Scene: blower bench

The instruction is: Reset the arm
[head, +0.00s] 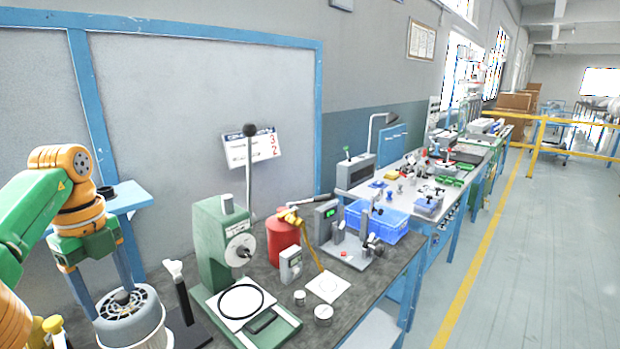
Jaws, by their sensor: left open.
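My left arm comes in from the left in green and orange. Its left gripper (108,290) points down with its fingers apart, just above and behind a grey round motor-like unit (130,312) with a ring of slots on top. I cannot tell whether the fingers touch this unit. Nothing shows held between them. My right gripper is not in view.
A green press (222,245) stands on the dark bench (375,290), with a red can (282,240), a small meter (291,265) and round weights (323,313) nearby. A blue crate (375,222) sits behind. The floor (520,260) at the right is clear.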

